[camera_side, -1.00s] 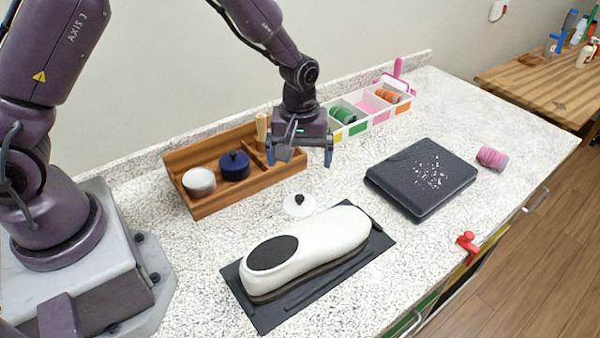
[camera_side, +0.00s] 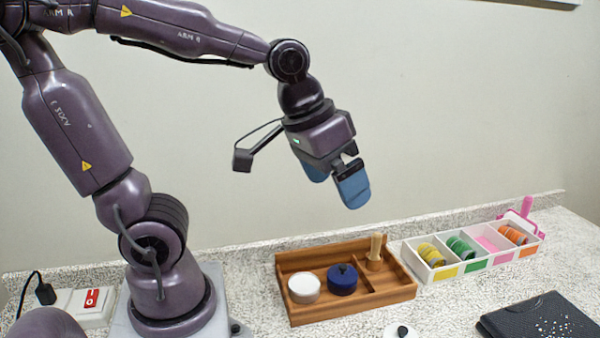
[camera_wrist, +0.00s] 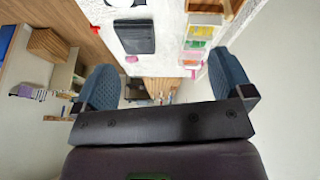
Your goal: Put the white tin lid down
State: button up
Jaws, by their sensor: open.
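The white tin lid (camera_side: 396,332), with a black knob, lies on the speckled counter at the bottom edge of the side view, partly cut off. The white tin (camera_side: 304,288) stands without a lid in the wooden tray (camera_side: 348,314), left of a blue lidded tin (camera_side: 342,280). My gripper (camera_side: 335,192) is raised high above the tray, open and empty, its blue fingers apart. In the wrist view my open gripper (camera_wrist: 165,78) has nothing between its fingers. I cannot make out the lid there.
A divided white box (camera_side: 472,268) with coloured rolls stands right of the tray, and a pink-handled item (camera_side: 526,207) is behind it. A dark flat case (camera_side: 540,324) lies at the lower right. The air around my gripper is clear.

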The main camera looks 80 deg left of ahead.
jog(key=shift+m+t, duration=0.6)
jog(key=shift+m, duration=0.3)
jog(key=s, duration=0.3)
jog(key=s+r, duration=0.1)
jog(key=shift+s+a, duration=0.25)
jog(key=shift+s, duration=0.05)
jog(key=shift+c, duration=0.8)
jog(key=shift+s, duration=0.15)
jog(key=c, duration=0.7)
